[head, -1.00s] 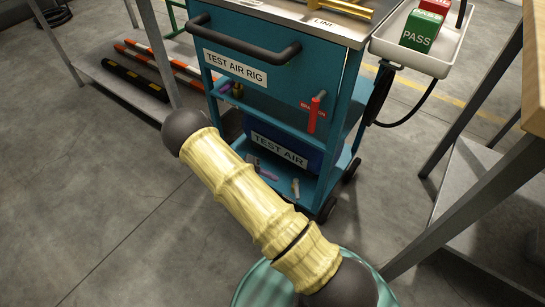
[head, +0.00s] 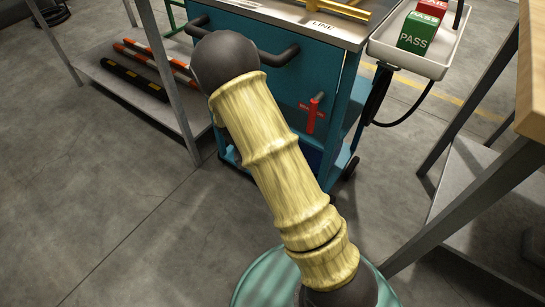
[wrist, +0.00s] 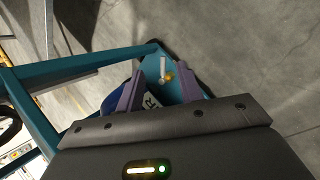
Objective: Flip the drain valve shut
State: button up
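The fingers' tips are near the lever in the picture; I cannot tell the gap in depth. The blue TEST AIR tank (wrist: 115,102) lies partly behind the left finger. In the head view my arm hides the gripper, lever and most of the tank.
The teal cart (head: 335,65) has a dark front handle (head: 272,57) and a red T-shaped handle (head: 312,115). A side tray (head: 440,65) holds a green PASS block (head: 418,33). A shelf table (head: 110,45) stands left, a workbench (head: 465,175) right.

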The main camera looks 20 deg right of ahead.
jog(key=s+r+t+y+p, duration=0.2)
jog(key=s+r+y, duration=0.1)
jog(key=r, duration=0.7)
jog(key=shift+s+d+r+t+p, duration=0.15)
jog(key=shift+s+r+t+p, duration=0.2)
jog(key=shift+s, duration=0.15)
jog(key=shift+f, duration=0.1)
jog(key=shift+s+r, duration=0.1)
jog(key=shift+r, duration=0.1)
grip_shut()
jog(key=s+r+t+y+p, duration=0.1)
jog(key=s+r+t+p, duration=0.1)
jog(key=r+p, duration=0.4)
jog(key=s+r+t+y+p, duration=0.1)
jog(key=s+r+p, duration=0.3)
jog(key=r, duration=0.9)
jog(key=shift+d+n+t+p, duration=0.35)
jog(key=shift+n+t+p, duration=0.1)
jog(key=shift+p, duration=0.7)
jog(key=shift+s, duration=0.1)
jog(key=shift+d, duration=0.1)
